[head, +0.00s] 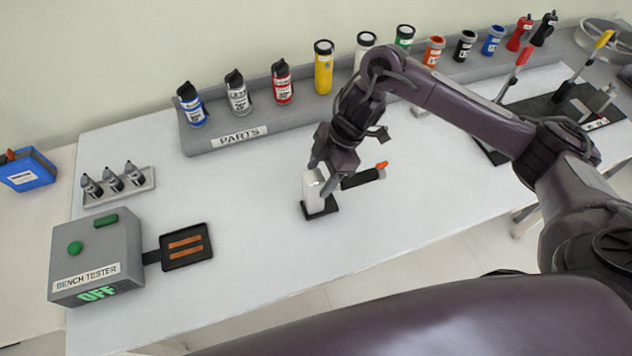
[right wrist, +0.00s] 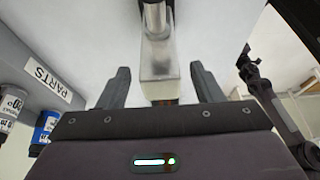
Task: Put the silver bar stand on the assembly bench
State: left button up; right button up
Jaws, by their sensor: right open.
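A pale silver block on a small black base, which looks like the silver bar stand (head: 313,204), stands upright on the white table, near its front edge. My right gripper (head: 323,184) is right at its top. In the right wrist view my right gripper (right wrist: 160,88) is open, with one finger on each side of a silver block (right wrist: 161,62). A short metal cylinder (right wrist: 154,18) shows beyond the block. I cannot tell whether the fingers touch it. My left gripper is not in view. I cannot tell which surface is the assembly bench.
A black handle with an orange tip (head: 362,177) lies just right of the stand. A grey parts rack (head: 200,145) with several bottles runs along the back. A bench tester (head: 90,265) reading OFF stands at left. Black fixtures with levers (head: 560,103) are at far right.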

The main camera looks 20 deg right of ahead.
jog(key=v, duration=0.8)
jog(key=shift+d+r+p, duration=0.15)
jog(key=shift+r+p, duration=0.05)
jog(key=shift+p, duration=0.15)
